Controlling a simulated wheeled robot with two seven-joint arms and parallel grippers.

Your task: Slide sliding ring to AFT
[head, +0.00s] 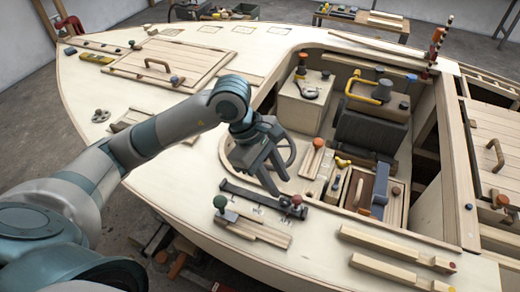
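My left gripper (279,186) reaches in from the left and points down over the deck beside the cockpit opening. Its two dark fingers look apart, with nothing visible between them. Below it lies a dark track (258,199) with small pale labels, too small to read. I cannot tell for sure which part is the sliding ring. A dark round wheel (291,153) shows partly behind the gripper. My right gripper is out of view.
The cockpit holds a dark seat (368,131), a yellow handle (366,90) and several levers. A slatted hatch (172,62) lies at the back left.

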